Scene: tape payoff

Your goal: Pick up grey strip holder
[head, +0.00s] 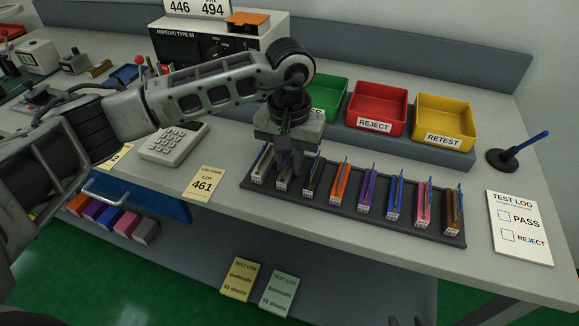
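A row of slim strip holders with coloured sides and white ends stands on a dark tray (330,203). The holder second from the left (282,184) looks grey, but its upper part is mostly hidden by my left gripper. My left gripper (291,170) points down over the left end of the row, with its fingers at this holder. I cannot tell whether they touch it or how far apart they are. Small dark tips at the bottom edge may be my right gripper (405,322); the rest is out of frame.
Close neighbours are a tan holder (260,172) on the left and a black one (310,185) on the right. Behind stand green (327,97), red (378,105) and yellow (446,118) bins. A keypad (174,144) and a lot card (203,184) lie left of the tray.

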